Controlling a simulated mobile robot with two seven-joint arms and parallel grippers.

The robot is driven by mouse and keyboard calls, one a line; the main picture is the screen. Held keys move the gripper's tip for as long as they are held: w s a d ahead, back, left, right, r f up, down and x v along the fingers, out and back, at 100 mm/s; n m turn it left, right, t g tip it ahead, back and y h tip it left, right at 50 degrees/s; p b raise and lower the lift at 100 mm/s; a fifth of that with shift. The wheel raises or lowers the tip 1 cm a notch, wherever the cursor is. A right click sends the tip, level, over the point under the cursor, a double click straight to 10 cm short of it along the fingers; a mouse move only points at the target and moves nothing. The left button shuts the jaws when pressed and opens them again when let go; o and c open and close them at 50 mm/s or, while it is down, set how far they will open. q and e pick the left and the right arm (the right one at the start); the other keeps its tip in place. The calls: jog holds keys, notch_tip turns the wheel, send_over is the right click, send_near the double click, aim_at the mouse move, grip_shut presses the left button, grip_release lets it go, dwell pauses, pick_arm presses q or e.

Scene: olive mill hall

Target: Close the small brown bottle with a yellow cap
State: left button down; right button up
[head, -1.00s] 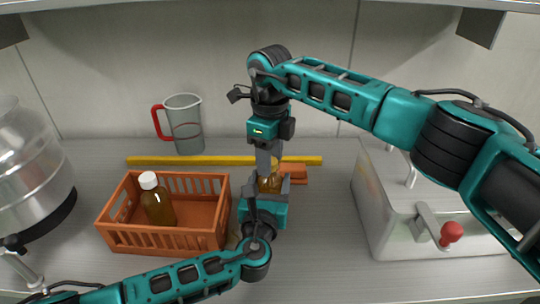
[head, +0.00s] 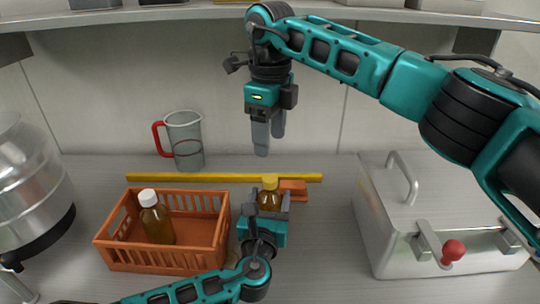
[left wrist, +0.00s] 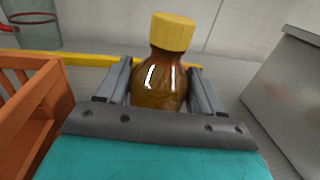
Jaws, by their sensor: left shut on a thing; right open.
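The small brown bottle (head: 269,200) stands upright with a yellow cap (head: 270,181) on its neck. In the left wrist view the bottle (left wrist: 159,82) is large and central, and the yellow cap (left wrist: 173,31) sits on top; whether it is screwed tight I cannot tell. My left gripper (head: 268,208) is shut on the bottle's body, one finger on each side; the fingers also show in the left wrist view (left wrist: 160,92). My right gripper (head: 268,140) is open and empty, hanging well above the cap with its fingers pointing down.
An orange crate (head: 165,259) left of the bottle holds a brown bottle with a white cap (head: 156,217). A metal box (head: 430,220) stands right; a steel vessel (head: 30,185) stands left.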

notch_tip(320, 180, up, 2)
jog(key=shift+r, duration=0.15)
pick_arm(q)
jog(key=shift+c, duration=0.4)
grip_release()
jog(key=s, duration=0.4)
jog(key=s+a, duration=0.1)
jog(key=s, duration=0.3)
jog(key=s+a, duration=0.1)
jog(key=s, duration=0.3)
jog(key=shift+s, duration=0.35)
jog(key=shift+s, duration=0.1)
pick_arm(e)
jog(key=shift+s, duration=0.1)
